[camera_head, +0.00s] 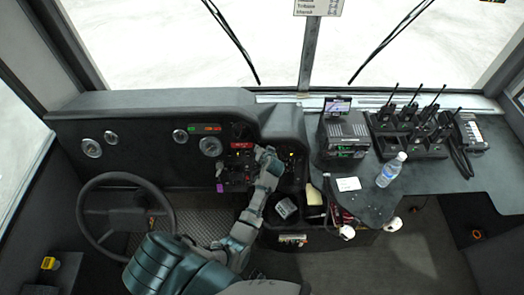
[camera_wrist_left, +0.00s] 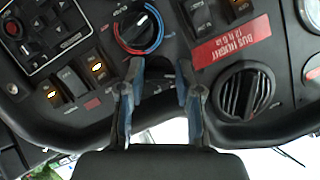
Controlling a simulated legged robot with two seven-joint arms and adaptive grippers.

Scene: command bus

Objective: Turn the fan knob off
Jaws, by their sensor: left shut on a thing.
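A round black knob with a blue and red ring (camera_wrist_left: 138,28) shows on the dark dash panel in the left wrist view, just beyond one fingertip. I cannot tell from its label whether it is the fan knob. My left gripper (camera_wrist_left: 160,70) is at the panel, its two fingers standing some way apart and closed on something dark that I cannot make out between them. In the head view my left gripper (camera_head: 262,154) reaches the centre console, and hides part of the panel there. My right gripper is not in view.
A red label (camera_wrist_left: 231,41), a round air vent (camera_wrist_left: 245,93) and lit rocker switches (camera_wrist_left: 97,68) surround the gripper. The steering wheel (camera_head: 88,214) is at left. A water bottle (camera_head: 391,170) and several radios (camera_head: 412,122) stand on the right shelf.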

